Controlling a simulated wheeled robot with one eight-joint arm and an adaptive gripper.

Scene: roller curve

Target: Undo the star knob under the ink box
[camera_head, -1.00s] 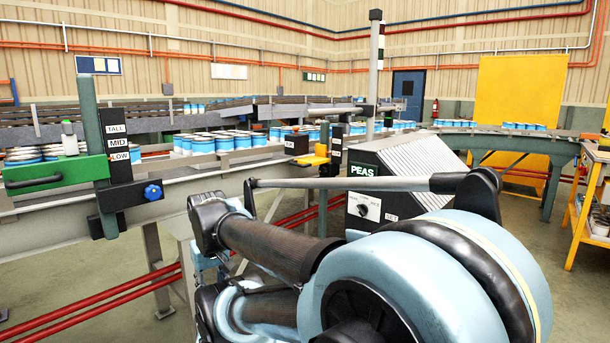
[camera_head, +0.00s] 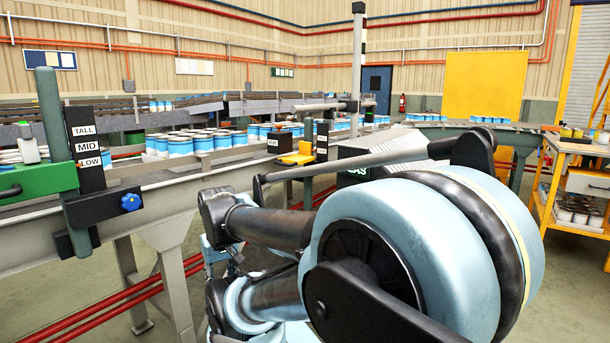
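A small black box (camera_head: 287,140) with a white label stands by the conveyor in the middle of the view. The label is too small to read, so I cannot tell for sure that it is the ink box. A yellow part (camera_head: 299,157) sits just below it. I cannot make out a star knob there. A blue star knob (camera_head: 131,202) shows at the left, on the dark bracket below the TALL, MID, LOW plate (camera_head: 87,150). My gripper is not in view; only my folded arm shows in front.
The conveyor (camera_head: 165,192) carries many blue-and-white cans (camera_head: 181,146) and curves away at the right. A green part (camera_head: 38,181) juts out at the left. My arm mostly hides the grey ribbed PEAS box (camera_head: 385,153). A yellow-framed cart (camera_head: 575,180) stands at the right.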

